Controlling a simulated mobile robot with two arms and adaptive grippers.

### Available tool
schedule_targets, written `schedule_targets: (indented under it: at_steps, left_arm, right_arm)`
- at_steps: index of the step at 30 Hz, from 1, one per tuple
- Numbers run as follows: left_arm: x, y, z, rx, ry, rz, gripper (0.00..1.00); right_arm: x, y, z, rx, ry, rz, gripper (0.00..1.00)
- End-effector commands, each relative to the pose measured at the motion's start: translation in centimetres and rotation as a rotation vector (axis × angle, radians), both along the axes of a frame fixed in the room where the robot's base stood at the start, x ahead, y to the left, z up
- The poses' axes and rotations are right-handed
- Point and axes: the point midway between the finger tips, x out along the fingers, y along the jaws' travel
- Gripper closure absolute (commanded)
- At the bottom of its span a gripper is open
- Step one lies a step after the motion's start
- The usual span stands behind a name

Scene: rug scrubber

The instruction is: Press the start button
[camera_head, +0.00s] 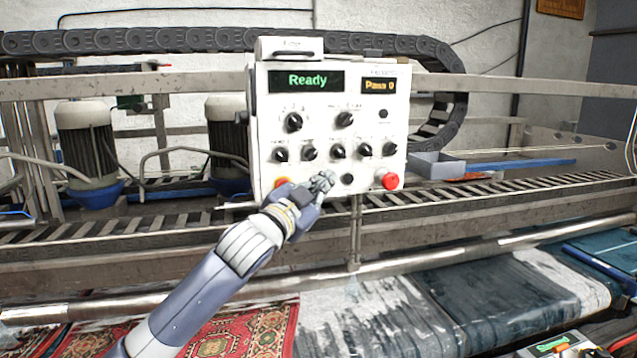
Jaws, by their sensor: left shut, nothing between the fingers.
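A white control panel (325,125) stands at the centre, with a green "Ready" display (307,81) and a "Pass 0" display (378,86). Black knobs sit in two rows below them. Along the bottom edge I see a red button (387,180) at the right, a small black button (347,178), and a partly covered orange-red part at the left. My left gripper (323,184) is shut and empty in front of the panel's lower edge, left of the black button. It hides part of that row. I cannot tell which button is start, or whether the gripper touches the panel.
A roller conveyor rail (480,195) runs behind and below the panel. A grey tray (437,166) is right of the panel. Motors (88,145) stand at the left. A patterned red rug (245,330) and a wet dark rug (500,295) lie in front.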

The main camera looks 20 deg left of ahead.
Motion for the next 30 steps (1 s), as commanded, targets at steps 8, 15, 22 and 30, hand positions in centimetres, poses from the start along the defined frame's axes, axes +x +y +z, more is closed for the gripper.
schedule_targets:
  at_steps: [8, 15, 22, 30]
  left_arm:
    - [0.42, 0.31, 0.10, 0.000, 0.002, 0.001, 1.00]
    - [0.69, 0.47, 0.03, 0.000, 0.000, 0.000, 1.00]
    - [0.71, 0.48, 0.03, 0.000, 0.000, 0.000, 1.00]
    - [0.95, 0.64, 0.03, 0.000, 0.001, 0.001, 1.00]
  right_arm:
    - [0.00, 0.01, 0.47, 0.000, 0.000, 0.000, 0.60]
    - [-0.01, 0.01, 0.59, 0.000, 0.000, 0.000, 0.60]
    - [0.00, 0.01, 0.61, 0.000, 0.000, 0.000, 0.60]
    - [0.00, 0.01, 0.78, 0.000, 0.000, 0.000, 0.60]
